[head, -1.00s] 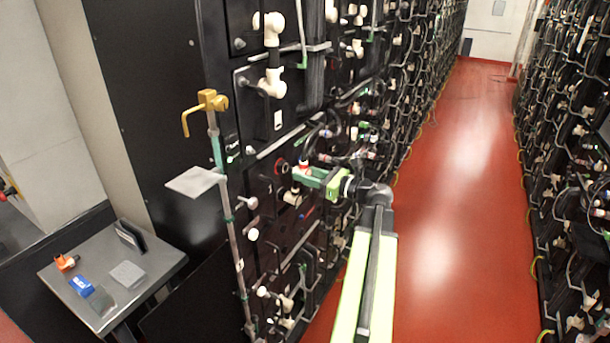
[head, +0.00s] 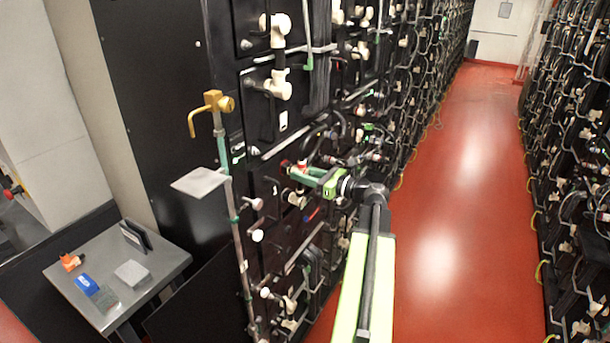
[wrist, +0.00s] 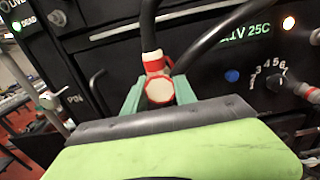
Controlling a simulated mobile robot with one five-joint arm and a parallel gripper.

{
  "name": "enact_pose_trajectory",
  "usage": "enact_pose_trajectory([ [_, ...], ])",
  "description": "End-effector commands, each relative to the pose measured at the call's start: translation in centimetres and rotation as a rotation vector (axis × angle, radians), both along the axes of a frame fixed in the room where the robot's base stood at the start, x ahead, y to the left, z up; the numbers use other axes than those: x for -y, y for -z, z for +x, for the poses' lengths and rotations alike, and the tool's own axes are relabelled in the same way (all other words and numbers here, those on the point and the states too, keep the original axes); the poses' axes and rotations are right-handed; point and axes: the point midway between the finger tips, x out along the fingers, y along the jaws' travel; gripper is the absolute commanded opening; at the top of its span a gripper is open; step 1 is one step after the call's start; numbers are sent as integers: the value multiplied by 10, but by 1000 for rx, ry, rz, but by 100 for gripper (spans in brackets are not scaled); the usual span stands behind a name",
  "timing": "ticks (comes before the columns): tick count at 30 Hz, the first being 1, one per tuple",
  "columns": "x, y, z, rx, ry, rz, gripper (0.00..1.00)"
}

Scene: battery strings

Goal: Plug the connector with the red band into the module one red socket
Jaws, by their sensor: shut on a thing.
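The connector with the red band (wrist: 154,64) is white, with a red ring around its round near end, and a black cable rises from it in the wrist view. My gripper (wrist: 158,92) has its green fingers on either side of it and is shut on it. In the head view my gripper (head: 300,170) is at the black front of the near rack. A small red spot (head: 285,163) shows right at the fingertips. The red socket is mostly hidden there, and I cannot tell whether the connector is inside it.
A blue button (wrist: 232,76) and a numbered knob (wrist: 275,83) are on the panel right of the connector. A standing pipe with a yellow tap (head: 212,108) and a small grey plate (head: 200,182) stands left of my gripper. The red aisle floor (head: 450,220) is clear.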

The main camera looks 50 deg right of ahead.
Motion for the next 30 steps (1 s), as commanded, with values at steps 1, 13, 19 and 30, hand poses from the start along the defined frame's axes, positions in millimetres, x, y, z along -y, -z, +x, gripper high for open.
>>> enact_pose_trajectory([
  [1, 0, 0, 1, 1, 0, 0, 0],
  [13, -2, 0, 11, 1, 1, 0, 0],
  [19, -3, 0, 13, 1, 0, 0, 48],
  [30, -3, 0, 11, 0, 1, 0, 58],
])
